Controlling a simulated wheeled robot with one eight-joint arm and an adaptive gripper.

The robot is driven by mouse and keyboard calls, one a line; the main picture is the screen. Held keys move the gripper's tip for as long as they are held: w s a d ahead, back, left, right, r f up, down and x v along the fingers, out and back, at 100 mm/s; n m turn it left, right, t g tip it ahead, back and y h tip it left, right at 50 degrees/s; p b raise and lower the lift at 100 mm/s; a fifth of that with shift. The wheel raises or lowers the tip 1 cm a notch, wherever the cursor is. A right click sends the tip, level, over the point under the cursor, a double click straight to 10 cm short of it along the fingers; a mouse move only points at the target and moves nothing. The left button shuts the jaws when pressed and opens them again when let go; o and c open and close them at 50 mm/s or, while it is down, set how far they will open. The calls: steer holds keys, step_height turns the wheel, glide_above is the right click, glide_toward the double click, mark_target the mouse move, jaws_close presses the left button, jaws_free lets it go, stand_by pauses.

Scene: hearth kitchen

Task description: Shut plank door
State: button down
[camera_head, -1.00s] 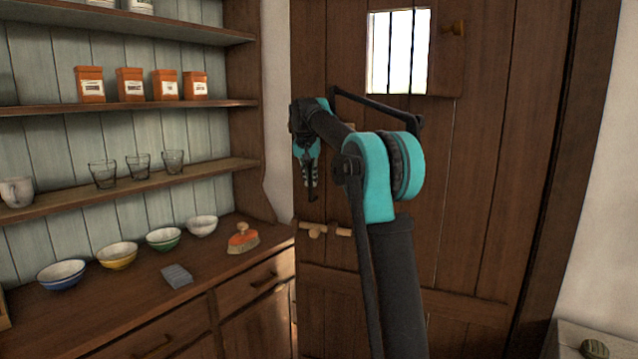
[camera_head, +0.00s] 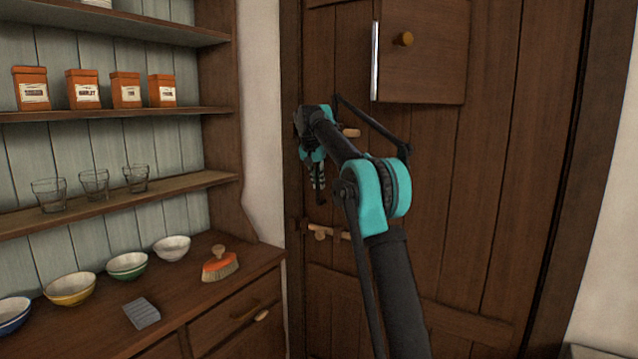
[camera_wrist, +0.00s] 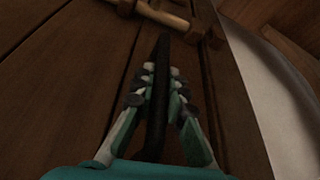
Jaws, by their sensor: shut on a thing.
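The plank door (camera_head: 490,190) is brown vertical boards and fills the right half of the head view. Its left edge appears close to the dark frame post (camera_head: 291,120); I cannot tell whether a gap is left. A light wooden latch bar (camera_head: 343,234) lies across the door low at the left, and it shows at the top of the wrist view (camera_wrist: 166,16). My gripper (camera_head: 319,184) is at the door's left side, above the latch bar. In the wrist view my gripper (camera_wrist: 161,82) is shut on a slim dark bar (camera_wrist: 158,110), seemingly the door's handle.
A small hatch (camera_head: 425,55) with a wooden knob stands ajar in the door, light showing at its left edge. A dresser (camera_head: 190,275) with bowls, a brush, glasses and orange tins stands left. A white wall (camera_head: 610,200) is at right.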

steer(key=shift+w+d, duration=0.25)
steer(key=shift+d, duration=0.05)
steer(key=c, duration=1.5)
jaws_free()
steer(key=shift+c, duration=0.2)
